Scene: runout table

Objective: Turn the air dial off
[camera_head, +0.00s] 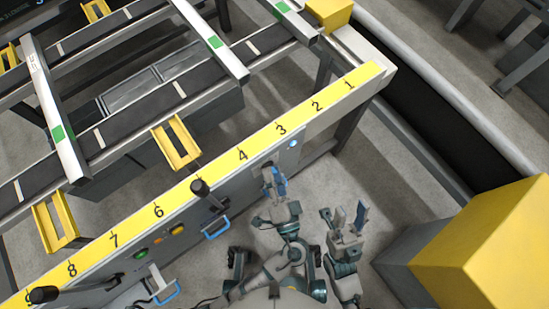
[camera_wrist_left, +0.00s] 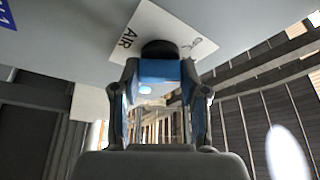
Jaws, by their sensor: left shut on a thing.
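The air dial (camera_wrist_left: 158,71) shows in the left wrist view as a blue handle on a dark round base, in front of a white plate (camera_wrist_left: 150,22) marked AIR. A second mark on the plate is too small to read. My left gripper (camera_wrist_left: 160,80) is shut on the blue handle, with one finger on each side. In the head view my left gripper (camera_head: 273,181) is at the side panel below the yellow number strip, and it mostly hides the dial. My right gripper (camera_head: 347,218) is open and empty, away from the panel.
The yellow numbered strip (camera_head: 243,156) runs along the table edge. Black-knobbed levers (camera_head: 200,188) with blue handles (camera_head: 217,228) and green and orange buttons (camera_head: 177,229) are on the panel to the left. A yellow-topped block (camera_head: 490,245) stands at right. Grey floor lies between.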

